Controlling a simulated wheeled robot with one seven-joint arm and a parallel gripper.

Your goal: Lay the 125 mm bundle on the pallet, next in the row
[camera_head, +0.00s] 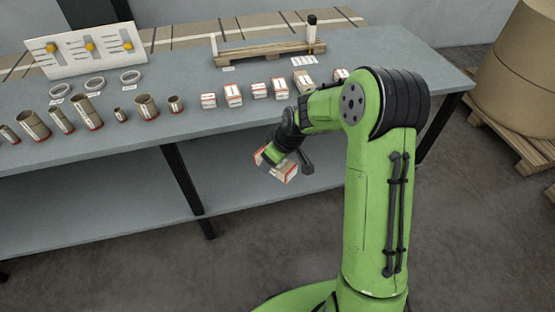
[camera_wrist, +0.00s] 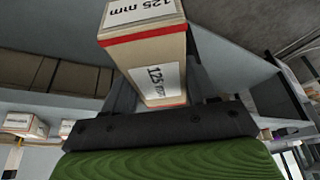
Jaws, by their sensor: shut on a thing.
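My gripper (camera_head: 281,158) is shut on a cardboard-coloured bundle with red bands, and holds it in the air in front of the bench edge. The bundle (camera_head: 283,171) looks tilted in the head view. In the wrist view the bundle (camera_wrist: 152,55) fills the upper middle, and its white labels read 125 mm. The wooden pallet (camera_head: 262,53) lies at the back of the bench, with a dark-topped upright post (camera_head: 311,35) at its right end. I see no bundle clearly on the pallet; its surface is small in view.
A row of red-banded bundles (camera_head: 233,95) stands on the bench (camera_head: 190,122) in front of the pallet. Several brown cores (camera_head: 146,107) and rings (camera_head: 94,84) stand at left, with a white slotted board (camera_head: 88,50) behind.

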